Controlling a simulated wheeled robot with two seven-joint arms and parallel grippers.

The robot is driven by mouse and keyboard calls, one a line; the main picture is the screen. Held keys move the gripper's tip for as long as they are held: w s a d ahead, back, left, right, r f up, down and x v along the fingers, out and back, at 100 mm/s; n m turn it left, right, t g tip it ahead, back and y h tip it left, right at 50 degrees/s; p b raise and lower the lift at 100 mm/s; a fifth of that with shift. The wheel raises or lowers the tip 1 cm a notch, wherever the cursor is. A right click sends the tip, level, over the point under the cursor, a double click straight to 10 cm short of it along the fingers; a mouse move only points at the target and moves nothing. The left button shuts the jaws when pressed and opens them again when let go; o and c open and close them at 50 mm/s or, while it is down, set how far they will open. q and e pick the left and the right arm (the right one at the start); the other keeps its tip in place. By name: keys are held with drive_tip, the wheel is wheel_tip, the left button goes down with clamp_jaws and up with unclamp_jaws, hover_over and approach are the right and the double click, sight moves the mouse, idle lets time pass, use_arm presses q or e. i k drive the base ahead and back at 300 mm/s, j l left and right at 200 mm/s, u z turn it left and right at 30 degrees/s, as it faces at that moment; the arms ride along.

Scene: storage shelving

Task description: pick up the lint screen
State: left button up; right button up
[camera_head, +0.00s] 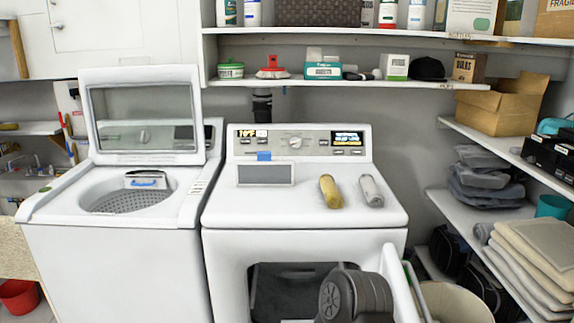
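The lint screen (264,174) looks like a flat grey mesh rectangle with a pale frame and a small blue tab at its back edge. It lies on top of the white dryer (230,212), left of the middle and in front of the control panel. Nothing touches it from above. A dark rounded part of my own arm shows at the bottom, in front of the dryer's open door. Neither gripper's fingers are in view.
A yellow cylinder (329,191) and a silver cylinder (371,190) lie right of the screen. The washer (120,255) stands left with its lid (142,76) raised. A loaded shelf (290,83) hangs behind. The dryer top's front is clear.

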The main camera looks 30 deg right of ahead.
sight(264, 171)
drive_tip(key=i+z, duration=0.35)
drive_tip(key=z, duration=0.15)
drive_tip(key=i+j+z, duration=0.15)
drive_tip(key=i+z, duration=0.15)
drive_tip(key=z, duration=0.15)
drive_tip(key=i+j+z, duration=0.25)
drive_tip(key=z, duration=0.25)
drive_tip(key=i+j+z, duration=0.3)
drive_tip(key=z, duration=0.15)
